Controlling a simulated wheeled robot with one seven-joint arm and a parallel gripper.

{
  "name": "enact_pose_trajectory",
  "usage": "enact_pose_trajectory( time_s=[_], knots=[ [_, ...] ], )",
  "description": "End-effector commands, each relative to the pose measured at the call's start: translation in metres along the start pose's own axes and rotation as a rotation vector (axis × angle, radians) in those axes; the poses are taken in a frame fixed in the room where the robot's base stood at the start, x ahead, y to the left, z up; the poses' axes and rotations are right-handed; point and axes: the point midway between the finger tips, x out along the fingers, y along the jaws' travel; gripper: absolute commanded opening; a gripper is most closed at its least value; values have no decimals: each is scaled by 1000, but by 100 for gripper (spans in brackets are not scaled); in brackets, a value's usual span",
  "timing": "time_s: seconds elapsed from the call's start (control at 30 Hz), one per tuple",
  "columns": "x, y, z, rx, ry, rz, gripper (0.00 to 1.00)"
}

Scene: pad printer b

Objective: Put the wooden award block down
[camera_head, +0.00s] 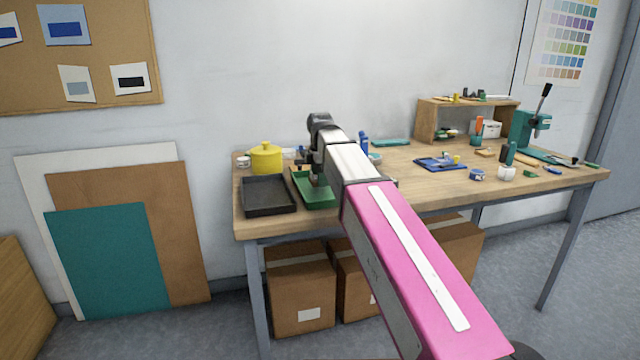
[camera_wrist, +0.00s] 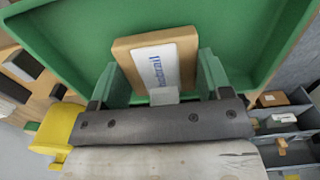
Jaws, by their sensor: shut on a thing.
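The wooden award block (camera_wrist: 126,50) has a tan wood body and a white label with blue lettering. In the wrist view it sits between the two green fingers of my gripper (camera_wrist: 163,78), which is shut on it. The block is over or inside the green tray (camera_wrist: 75,35); I cannot tell whether it touches the tray floor. In the head view my gripper (camera_head: 318,178) points down into the green tray (camera_head: 322,202) at the table's left end. The block is not discernible there.
A black tray (camera_head: 268,196) stands just left of the green tray on the wooden table (camera_head: 420,190). A yellow pot (camera_head: 265,158) stands behind the trays. A blue fixture (camera_head: 440,163), a wooden shelf (camera_head: 432,122) and a green press (camera_head: 522,130) are further right.

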Motion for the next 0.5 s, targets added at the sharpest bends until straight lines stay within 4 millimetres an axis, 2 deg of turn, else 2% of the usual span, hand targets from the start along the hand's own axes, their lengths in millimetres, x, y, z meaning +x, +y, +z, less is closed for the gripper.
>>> enact_pose_trajectory(
  time_s=[0.1, 0.17, 0.5],
  knots=[
    [18, -1, 0, 0, 0, -1, 48],
    [22, -1, 0, 0, 0, -1, 48],
    [25, 0, 0, 0, 0, 0, 48]
  ],
)
